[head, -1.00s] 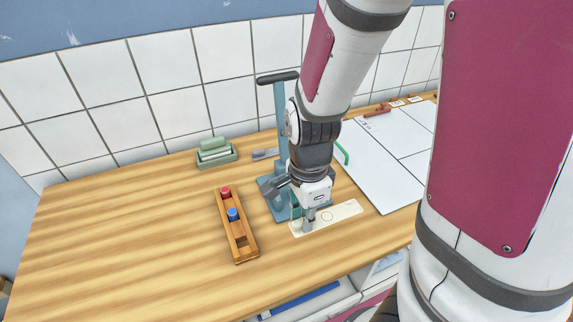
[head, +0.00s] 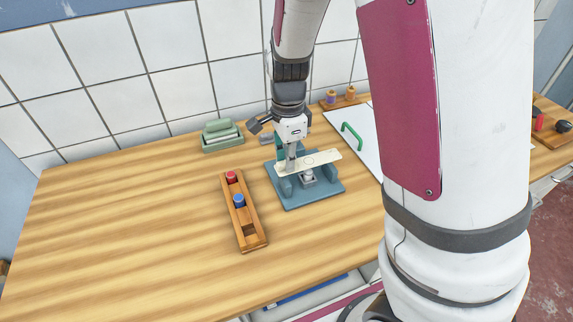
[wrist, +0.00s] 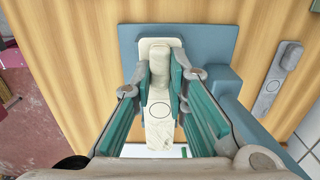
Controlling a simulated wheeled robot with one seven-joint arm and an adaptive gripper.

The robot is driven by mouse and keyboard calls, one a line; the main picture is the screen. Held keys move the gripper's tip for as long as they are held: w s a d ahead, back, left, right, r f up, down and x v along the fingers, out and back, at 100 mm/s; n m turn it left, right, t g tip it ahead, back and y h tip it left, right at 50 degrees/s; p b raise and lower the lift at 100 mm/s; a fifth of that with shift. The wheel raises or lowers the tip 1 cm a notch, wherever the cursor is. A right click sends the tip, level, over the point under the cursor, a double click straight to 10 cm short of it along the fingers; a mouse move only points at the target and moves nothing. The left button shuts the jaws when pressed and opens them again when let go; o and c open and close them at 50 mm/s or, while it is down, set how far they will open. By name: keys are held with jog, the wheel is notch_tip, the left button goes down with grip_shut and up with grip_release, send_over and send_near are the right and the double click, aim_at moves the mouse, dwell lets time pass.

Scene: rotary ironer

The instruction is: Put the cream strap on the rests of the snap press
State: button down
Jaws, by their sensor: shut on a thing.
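The cream strap (head: 322,158) is a flat pale strip with a printed circle. My gripper (head: 291,168) is shut on it near its left end in the head view. The strap lies across above the blue base of the snap press (head: 322,194); I cannot tell whether it touches the rests. A blue rest (head: 286,187) and a grey die (head: 308,179) show under it. In the wrist view the strap (wrist: 159,128) runs lengthwise between the teal fingers of my gripper (wrist: 160,75), over the press base (wrist: 212,42). My arm hides the press's column and lever.
A wooden rack (head: 252,237) with a red and a blue knob stands left of the press. A green tray (head: 222,140) is at the back by the tiles. A white sheet with a green handle (head: 352,134) lies right. The table's left is clear.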

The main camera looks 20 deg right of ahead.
jog(key=shift+f, duration=1.4)
jog(key=c, duration=1.6)
grip_release()
jog(key=shift+f, duration=0.15)
